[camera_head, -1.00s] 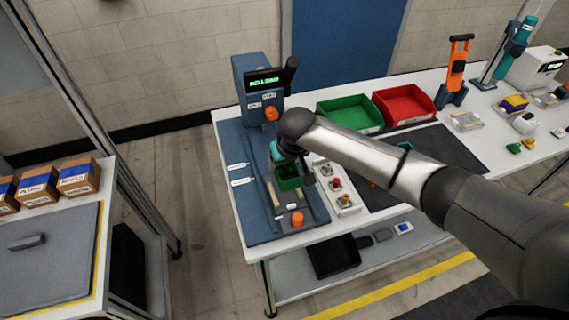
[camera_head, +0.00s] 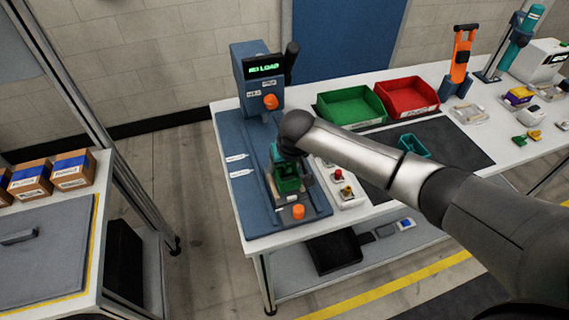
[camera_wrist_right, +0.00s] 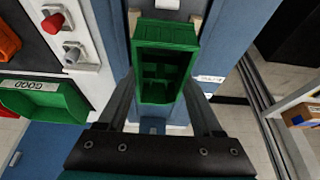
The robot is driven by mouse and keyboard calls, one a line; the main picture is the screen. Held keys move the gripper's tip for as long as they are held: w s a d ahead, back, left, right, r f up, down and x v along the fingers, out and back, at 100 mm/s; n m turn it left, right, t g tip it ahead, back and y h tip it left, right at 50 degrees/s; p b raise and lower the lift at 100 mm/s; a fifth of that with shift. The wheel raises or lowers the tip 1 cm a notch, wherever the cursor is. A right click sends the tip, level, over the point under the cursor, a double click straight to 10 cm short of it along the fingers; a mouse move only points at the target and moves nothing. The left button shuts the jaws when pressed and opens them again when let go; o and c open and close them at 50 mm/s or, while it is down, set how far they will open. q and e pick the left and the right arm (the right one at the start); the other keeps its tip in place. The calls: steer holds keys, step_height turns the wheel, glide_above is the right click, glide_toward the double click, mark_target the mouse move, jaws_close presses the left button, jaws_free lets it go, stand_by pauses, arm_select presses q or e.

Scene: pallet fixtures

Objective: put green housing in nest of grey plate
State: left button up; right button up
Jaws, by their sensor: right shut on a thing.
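The green housing (camera_head: 288,185) is an open box with inner ribs, over the blue fixture bed in front of the press. My right gripper (camera_head: 290,168) is shut on it; in the right wrist view the fingers (camera_wrist_right: 160,88) flank the housing (camera_wrist_right: 165,62). The grey plate (camera_head: 311,199) lies on the bed around and below the housing, with pale strips beside it. The housing hides the nest, so I cannot tell whether it touches the plate or hangs just above it. My left gripper is not in view.
The press (camera_head: 258,80) reads "NO LOAD". An orange knob (camera_head: 298,212) stands at the bed's front, and a button box (camera_head: 343,185) close to its right. Green (camera_head: 350,106) and red (camera_head: 407,97) bins stand behind. A teal tray (camera_head: 415,147) lies on the dark mat.

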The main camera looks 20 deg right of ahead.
steer(key=shift+p, duration=0.85)
stand_by(0.7)
steer(key=shift+f, duration=0.7)
stand_by(0.5)
steer(key=shift+p, duration=0.4)
stand_by(1.4)
steer(key=shift+f, duration=0.6)
steer(key=o, duration=1.5)
